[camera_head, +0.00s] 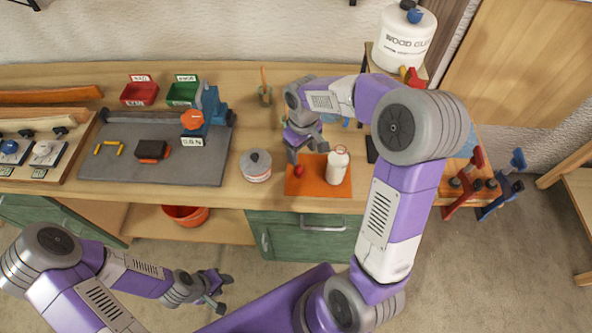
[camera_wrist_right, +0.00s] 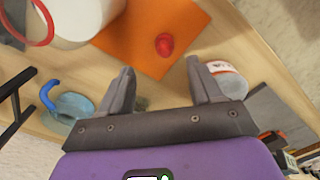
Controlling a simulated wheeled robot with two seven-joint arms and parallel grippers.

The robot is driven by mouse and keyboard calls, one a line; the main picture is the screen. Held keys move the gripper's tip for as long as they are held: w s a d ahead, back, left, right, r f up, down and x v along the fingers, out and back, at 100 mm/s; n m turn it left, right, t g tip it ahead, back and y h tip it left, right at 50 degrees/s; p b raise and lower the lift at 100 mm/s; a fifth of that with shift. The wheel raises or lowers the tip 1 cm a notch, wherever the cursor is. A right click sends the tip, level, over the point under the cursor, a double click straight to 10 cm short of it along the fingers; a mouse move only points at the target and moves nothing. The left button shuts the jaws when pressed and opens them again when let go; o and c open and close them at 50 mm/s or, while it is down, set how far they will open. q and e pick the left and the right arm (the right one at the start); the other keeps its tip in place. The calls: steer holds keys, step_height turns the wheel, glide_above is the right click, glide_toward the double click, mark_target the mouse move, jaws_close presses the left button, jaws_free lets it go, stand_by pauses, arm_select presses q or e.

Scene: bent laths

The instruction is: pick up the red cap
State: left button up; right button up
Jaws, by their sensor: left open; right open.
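The small red cap (camera_head: 299,171) lies on the orange mat (camera_head: 318,189) near the front edge of the workbench. In the right wrist view the red cap (camera_wrist_right: 165,44) shows on the orange mat (camera_wrist_right: 150,22), beyond the fingertips and roughly between their lines. My right gripper (camera_head: 307,154) is open and empty, just behind and above the cap; its open fingers also show in the wrist view (camera_wrist_right: 160,68). My left gripper (camera_head: 224,293) is open and empty, low in front of the bench.
A white bottle (camera_head: 338,166) stands on the mat, right of the cap. A round tin (camera_head: 256,166) stands left of the mat. A grey board (camera_head: 150,165) with a blue vise (camera_head: 205,112) lies further left.

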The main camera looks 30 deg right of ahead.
mark_target(299, 165)
steer(key=shift+w+f+b, duration=0.15)
steer(key=shift+f+b, duration=0.15)
steer(key=shift+f, duration=0.35)
steer(key=f, duration=0.2)
steer(key=f+b, duration=0.1)
steer(key=f, duration=0.2)
steer(key=f+b, duration=0.1)
steer(key=f, duration=0.1)
steer(key=shift+a+f, duration=0.25)
steer(key=shift+a, duration=0.1)
steer(key=shift+r, duration=0.1)
steer(key=c, duration=1.1)
